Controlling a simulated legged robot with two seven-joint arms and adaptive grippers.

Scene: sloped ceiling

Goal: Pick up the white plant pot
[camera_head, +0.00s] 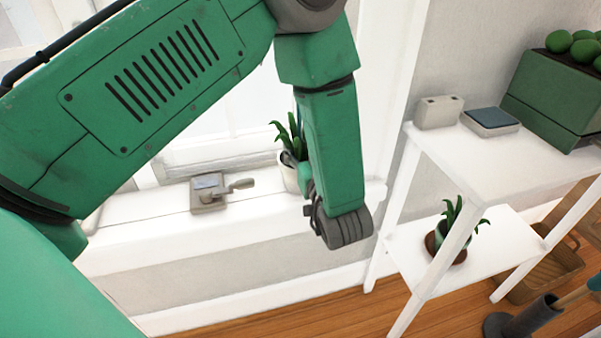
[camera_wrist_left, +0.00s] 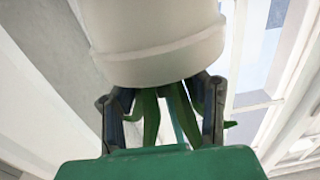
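The white plant pot (camera_head: 290,178) stands on the windowsill with green leaves rising from it, partly hidden behind my left forearm. In the left wrist view the white pot (camera_wrist_left: 155,40) fills the top, close up, with its leaves (camera_wrist_left: 165,115) pointing down in the picture. My left gripper (camera_wrist_left: 158,95) has its two dark fingers spread apart, one on each side of the leaves, near the pot's rim. Whether they touch the pot I cannot tell. In the head view the fingers are mostly hidden by the arm. My right gripper is in neither view.
A small grey device with a handle (camera_head: 209,193) sits on the sill (camera_head: 130,238) left of the pot. To the right, a white shelf (camera_head: 480,165) holds a green planter (camera_head: 553,95) and, lower down, another potted plant (camera_head: 455,238). The window is behind the sill.

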